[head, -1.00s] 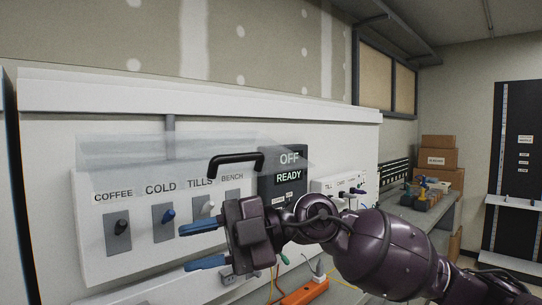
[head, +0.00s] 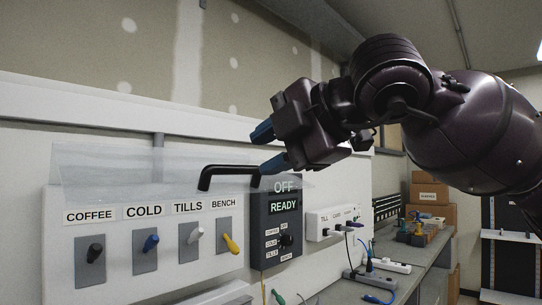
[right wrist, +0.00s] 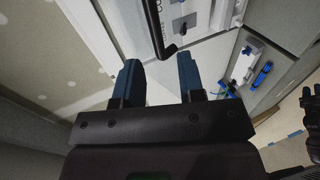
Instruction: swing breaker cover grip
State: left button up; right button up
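The clear breaker cover (head: 110,163) juts out above the switches on the white breaker panel. Its black bar grip (head: 228,169) is at the cover's right part, and it also shows in the right wrist view (right wrist: 169,50) just beyond my fingertips. My right gripper (head: 266,147) has its blue fingers apart, with nothing between them. In the head view it is up and to the right of the grip, with the lower fingertip close to the grip's right end. In the right wrist view (right wrist: 160,70) the grip lies ahead of the finger gap.
Below the cover are COFFEE (head: 94,254), COLD (head: 150,243), TILLS (head: 195,236) and BENCH (head: 231,243) switches. A dark box (head: 278,230) reading OFF and READY stands right of them. A bench (head: 430,250) with cartons (head: 430,192) behind lies further right.

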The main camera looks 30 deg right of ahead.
aim_at(238, 167)
jog(key=x, duration=0.2)
jog(key=b+x, duration=0.1)
jog(key=x, duration=0.2)
jog(key=b+x, duration=0.1)
jog(key=x, duration=0.1)
jog(key=shift+w+d, duration=0.2)
jog(key=shift+w, duration=0.25)
jog(key=shift+w+r, duration=0.1)
jog(key=c, duration=0.4)
grip_shut()
